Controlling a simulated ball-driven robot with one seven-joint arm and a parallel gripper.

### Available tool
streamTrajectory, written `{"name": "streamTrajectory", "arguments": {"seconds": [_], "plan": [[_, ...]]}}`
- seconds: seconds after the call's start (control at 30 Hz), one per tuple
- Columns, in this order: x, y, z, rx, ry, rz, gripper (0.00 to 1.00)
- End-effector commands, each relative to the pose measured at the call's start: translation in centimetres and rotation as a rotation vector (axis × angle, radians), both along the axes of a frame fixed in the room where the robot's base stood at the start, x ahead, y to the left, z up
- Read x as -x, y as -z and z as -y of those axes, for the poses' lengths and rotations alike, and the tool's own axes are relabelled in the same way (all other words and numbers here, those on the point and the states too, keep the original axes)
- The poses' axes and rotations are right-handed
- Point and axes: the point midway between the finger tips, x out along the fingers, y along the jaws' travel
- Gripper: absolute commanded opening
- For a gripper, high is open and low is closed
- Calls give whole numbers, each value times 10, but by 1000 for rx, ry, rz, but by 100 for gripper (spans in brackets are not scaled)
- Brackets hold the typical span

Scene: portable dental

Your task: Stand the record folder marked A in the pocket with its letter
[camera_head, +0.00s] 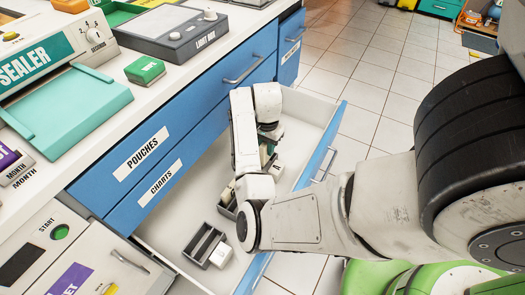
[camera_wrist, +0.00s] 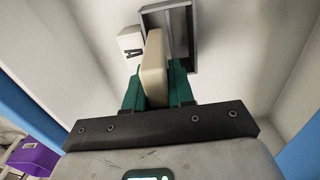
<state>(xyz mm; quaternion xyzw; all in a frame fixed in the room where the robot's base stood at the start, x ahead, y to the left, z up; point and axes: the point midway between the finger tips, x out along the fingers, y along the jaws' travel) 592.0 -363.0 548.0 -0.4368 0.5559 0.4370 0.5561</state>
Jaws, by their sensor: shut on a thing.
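My gripper (camera_wrist: 158,90) has teal fingers shut on a cream, slab-like folder (camera_wrist: 155,65) in the wrist view. The folder's far end overlaps the opening of a grey pocket (camera_wrist: 195,42); whether it is inside or only above it, I cannot tell. A white block marked A (camera_wrist: 131,41) stands beside that pocket, to the left. No letter shows on the folder. In the head view, my arm reaches down into the open drawer and largely hides my gripper and the folder.
The open drawer (camera_head: 178,208) has white inner walls and a blue front (camera_head: 322,150). A grey divided holder (camera_head: 204,243) with a white block (camera_head: 220,256) stands near its front-left end. More cream pieces are partly hidden behind my arm. The counter (camera_head: 60,185) borders the drawer.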

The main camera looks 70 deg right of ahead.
Motion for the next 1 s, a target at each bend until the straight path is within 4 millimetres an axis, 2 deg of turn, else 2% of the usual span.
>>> {"name": "streamTrajectory", "arguments": {"seconds": [0.7,1.0], "plan": [[-1,48,-1,-1,-2,1,0],[0,57,0,0,-3,-1,0]]}}
